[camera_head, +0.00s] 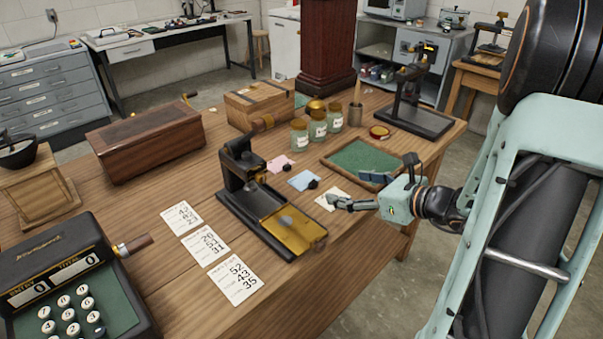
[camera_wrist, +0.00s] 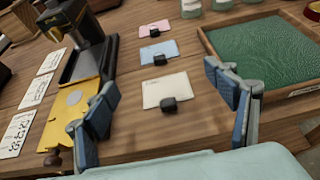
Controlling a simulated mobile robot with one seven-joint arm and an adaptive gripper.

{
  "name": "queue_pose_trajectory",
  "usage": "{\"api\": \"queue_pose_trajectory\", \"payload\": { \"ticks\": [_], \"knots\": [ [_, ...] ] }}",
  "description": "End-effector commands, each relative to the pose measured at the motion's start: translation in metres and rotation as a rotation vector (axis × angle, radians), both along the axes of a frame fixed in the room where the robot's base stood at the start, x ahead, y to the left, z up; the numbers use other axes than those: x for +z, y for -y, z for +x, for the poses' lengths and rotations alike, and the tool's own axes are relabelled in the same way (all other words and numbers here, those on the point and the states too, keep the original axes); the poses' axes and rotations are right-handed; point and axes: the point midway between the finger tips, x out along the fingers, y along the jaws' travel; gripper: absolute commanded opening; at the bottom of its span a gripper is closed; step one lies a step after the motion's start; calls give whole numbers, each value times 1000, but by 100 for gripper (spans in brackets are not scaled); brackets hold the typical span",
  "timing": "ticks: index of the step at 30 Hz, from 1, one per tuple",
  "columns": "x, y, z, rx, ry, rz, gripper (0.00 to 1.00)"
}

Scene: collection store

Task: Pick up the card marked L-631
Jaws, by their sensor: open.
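Three small cards lie in a row on the wooden table, each with a dark block or clip at its edge. They are a pink card (camera_head: 279,163), a blue card (camera_head: 302,180) and a cream card (camera_head: 330,197). In the wrist view the cream card (camera_wrist: 160,88) is nearest, the blue card (camera_wrist: 153,49) lies beyond it and the pink card (camera_wrist: 152,28) farthest. Their markings are too small to read, so I cannot tell which is L-631. My gripper (camera_head: 352,190) is open and empty; in the wrist view its fingers (camera_wrist: 168,100) stand either side of the cream card.
A black press with a brass plate (camera_head: 292,231) stands left of the cards. A green-lined tray (camera_head: 338,147) is right, close to my gripper. Jars (camera_head: 318,125) stand behind. Printed number sheets (camera_head: 236,281) and a calculating machine (camera_head: 68,285) are at the left.

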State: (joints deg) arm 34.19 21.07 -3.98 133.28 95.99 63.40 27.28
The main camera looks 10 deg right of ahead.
Motion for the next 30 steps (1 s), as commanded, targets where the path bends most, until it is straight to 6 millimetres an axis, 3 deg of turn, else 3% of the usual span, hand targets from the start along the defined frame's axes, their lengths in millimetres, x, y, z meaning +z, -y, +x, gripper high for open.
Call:
{"api": "queue_pose_trajectory", "payload": {
  "ticks": [4, 11, 20, 30],
  "knots": [
    [-9, -13, 5, 23, -6, 13, 78],
    [-23, -32, 32, 26, -6, 13, 78],
    [-32, -42, 49, 22, -6, 13, 78],
    [-50, -61, 82, 22, -6, 11, 78]
  ]
}}
